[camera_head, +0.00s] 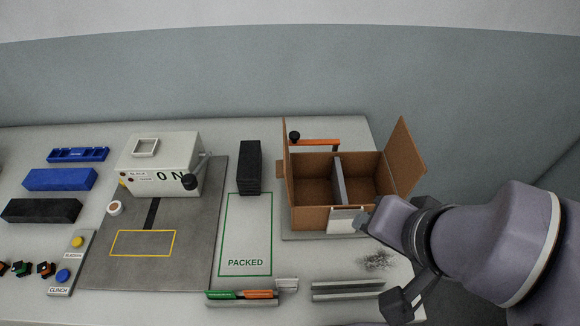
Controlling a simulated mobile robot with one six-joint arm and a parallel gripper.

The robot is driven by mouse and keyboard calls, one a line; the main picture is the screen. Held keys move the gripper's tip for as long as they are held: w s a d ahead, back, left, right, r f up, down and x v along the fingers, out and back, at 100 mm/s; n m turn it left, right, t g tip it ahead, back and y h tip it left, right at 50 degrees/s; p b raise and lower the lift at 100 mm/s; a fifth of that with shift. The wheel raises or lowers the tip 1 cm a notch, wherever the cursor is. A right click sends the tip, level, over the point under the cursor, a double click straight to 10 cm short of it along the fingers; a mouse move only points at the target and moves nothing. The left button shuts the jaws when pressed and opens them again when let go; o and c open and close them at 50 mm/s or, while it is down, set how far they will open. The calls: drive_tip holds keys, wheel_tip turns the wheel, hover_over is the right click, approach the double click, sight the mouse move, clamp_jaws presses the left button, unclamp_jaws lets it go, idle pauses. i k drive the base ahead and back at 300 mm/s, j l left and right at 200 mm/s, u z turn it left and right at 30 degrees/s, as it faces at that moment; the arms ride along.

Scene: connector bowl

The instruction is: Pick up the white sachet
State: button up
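A small white flat piece (343,221) shows at the front of the open cardboard box (308,217), just left of my gripper's tip. It looks like the white sachet, but I cannot tell whether it is that or a label on the box. My gripper (366,221) reaches in from the right, low at the box's front right corner. Its fingers are small and partly hidden by my wrist, so whether they are open, shut or touching the white piece is unclear.
The box has a divider (340,181) and raised side flaps. A grey pile (377,260) and metal rails (347,288) lie in front. Left are a green-framed PACKED area (245,222), a black stack (249,165), a tray of coloured markers (242,297) and a white machine (157,165).

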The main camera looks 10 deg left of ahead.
sight(284, 285)
drive_tip(key=u, duration=1.2)
drive_tip(key=j+z, duration=0.5)
drive_tip(key=j, duration=0.2)
drive_tip(key=k+j+z, duration=0.15)
drive_tip(key=j+z, duration=0.35)
drive_tip(key=j, duration=0.15)
